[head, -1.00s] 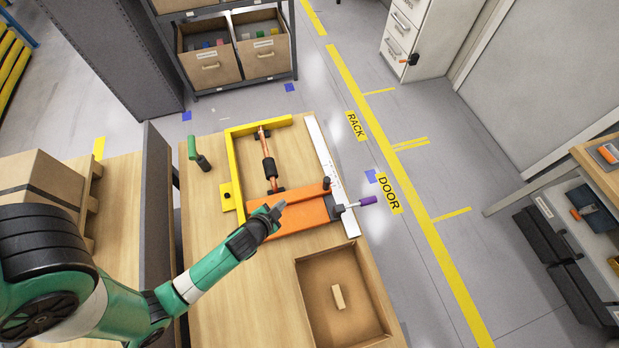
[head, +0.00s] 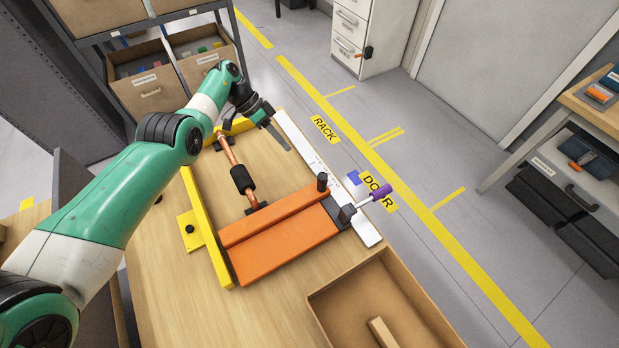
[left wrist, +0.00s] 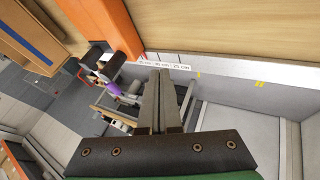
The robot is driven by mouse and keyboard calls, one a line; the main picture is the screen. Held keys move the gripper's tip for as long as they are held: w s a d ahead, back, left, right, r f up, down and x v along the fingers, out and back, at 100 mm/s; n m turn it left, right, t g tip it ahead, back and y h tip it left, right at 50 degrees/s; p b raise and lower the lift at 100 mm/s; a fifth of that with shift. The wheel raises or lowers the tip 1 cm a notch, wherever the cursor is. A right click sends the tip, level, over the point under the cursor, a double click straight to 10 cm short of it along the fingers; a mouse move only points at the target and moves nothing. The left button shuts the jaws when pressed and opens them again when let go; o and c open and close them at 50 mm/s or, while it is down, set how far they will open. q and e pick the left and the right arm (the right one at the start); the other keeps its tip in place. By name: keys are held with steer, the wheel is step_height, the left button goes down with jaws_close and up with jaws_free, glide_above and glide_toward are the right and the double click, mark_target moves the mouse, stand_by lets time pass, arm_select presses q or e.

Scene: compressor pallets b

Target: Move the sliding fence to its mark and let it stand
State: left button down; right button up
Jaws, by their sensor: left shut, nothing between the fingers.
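The orange sliding fence (head: 280,235) lies across the near part of the yellow frame (head: 206,225), its right end at the white ruler strip (head: 308,160). It has a black knob and a purple-handled lever (head: 380,192). In the left wrist view the fence (left wrist: 108,22) is at upper left, with ruler labels (left wrist: 165,66) beside it, too small to read surely. My left gripper (head: 280,138) is shut and empty near the strip's far end, apart from the fence. Its closed fingers (left wrist: 163,85) show in the wrist view. My right gripper is out of view. I cannot make out the mark.
A copper pipe with a black sleeve (head: 240,178) lies inside the frame, on the fence's far side. An open cardboard tray (head: 345,300) with a wooden block (head: 383,333) is at the near right. A grey panel (head: 60,210) borders the table's left.

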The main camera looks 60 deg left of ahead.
arm_select(q)
steer(key=b+x, duration=0.4)
steer(key=x, duration=0.6)
steer(key=shift+f+b, duration=0.15)
steer(key=shift+b, duration=0.15)
steer(key=d+p, duration=0.1)
steer(key=p, duration=0.1)
steer(key=d+p, duration=0.2)
steer(key=shift+r, duration=0.35)
steer(key=shift+d+f+p, duration=0.15)
steer(key=shift+d+p, duration=0.15)
steer(key=shift+d, duration=0.35)
